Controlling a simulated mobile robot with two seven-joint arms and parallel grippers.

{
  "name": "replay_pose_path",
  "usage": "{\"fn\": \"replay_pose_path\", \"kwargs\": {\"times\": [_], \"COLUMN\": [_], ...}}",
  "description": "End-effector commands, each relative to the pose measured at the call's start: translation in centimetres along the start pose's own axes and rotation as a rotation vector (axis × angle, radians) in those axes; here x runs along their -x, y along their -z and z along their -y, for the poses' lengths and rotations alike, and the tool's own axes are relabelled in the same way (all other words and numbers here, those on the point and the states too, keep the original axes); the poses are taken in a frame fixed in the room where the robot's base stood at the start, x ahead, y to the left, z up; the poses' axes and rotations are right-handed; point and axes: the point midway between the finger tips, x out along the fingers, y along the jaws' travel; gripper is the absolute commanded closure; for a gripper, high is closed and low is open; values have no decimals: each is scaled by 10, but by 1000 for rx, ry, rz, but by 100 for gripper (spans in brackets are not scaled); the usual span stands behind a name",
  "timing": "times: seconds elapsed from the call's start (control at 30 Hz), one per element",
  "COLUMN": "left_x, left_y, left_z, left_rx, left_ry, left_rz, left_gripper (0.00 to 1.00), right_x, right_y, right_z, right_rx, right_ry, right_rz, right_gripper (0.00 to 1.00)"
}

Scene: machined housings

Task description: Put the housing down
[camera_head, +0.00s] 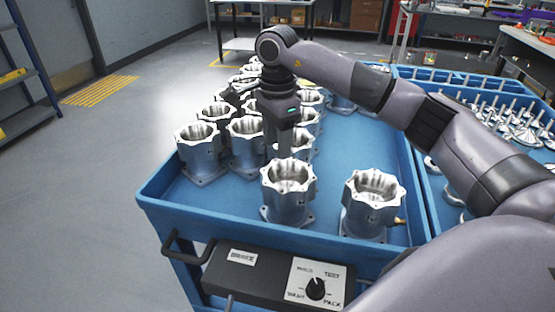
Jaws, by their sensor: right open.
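Several grey metal housings with scalloped rims stand upright in the blue tray cart (335,232). One housing (288,200) stands at the front middle, and another housing (372,212) stands to its right with a small brass fitting low on its side. My right gripper (284,145) points down just above and behind the front middle housing's rim in the picture. It is open; its fingertips partly overlap the housings behind, and I cannot tell whether they touch one. My left gripper is out of view.
More housings (198,150) crowd the left and back of the cart. A second blue cart (470,80) on the right holds several shiny stemmed parts. A black control box (275,280) hangs at the front. Bare tray floor shows right of the middle.

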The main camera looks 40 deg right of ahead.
Motion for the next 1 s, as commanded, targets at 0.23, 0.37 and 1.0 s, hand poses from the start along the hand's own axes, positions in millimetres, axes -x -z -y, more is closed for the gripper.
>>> {"fn": "replay_pose_path", "kwargs": {"times": [0.23, 0.37, 1.0], "left_x": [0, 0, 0], "left_y": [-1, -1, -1], "left_z": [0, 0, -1], "left_rx": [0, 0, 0], "left_ry": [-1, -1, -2], "left_rz": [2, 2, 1], "left_gripper": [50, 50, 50], "right_x": [37, 43, 43], "right_y": [0, 0, 0], "right_z": [0, 0, 0], "right_rx": [0, 0, 0], "right_ry": [0, 0, -1], "right_rz": [0, 0, 0], "right_gripper": [50, 50, 50]}}
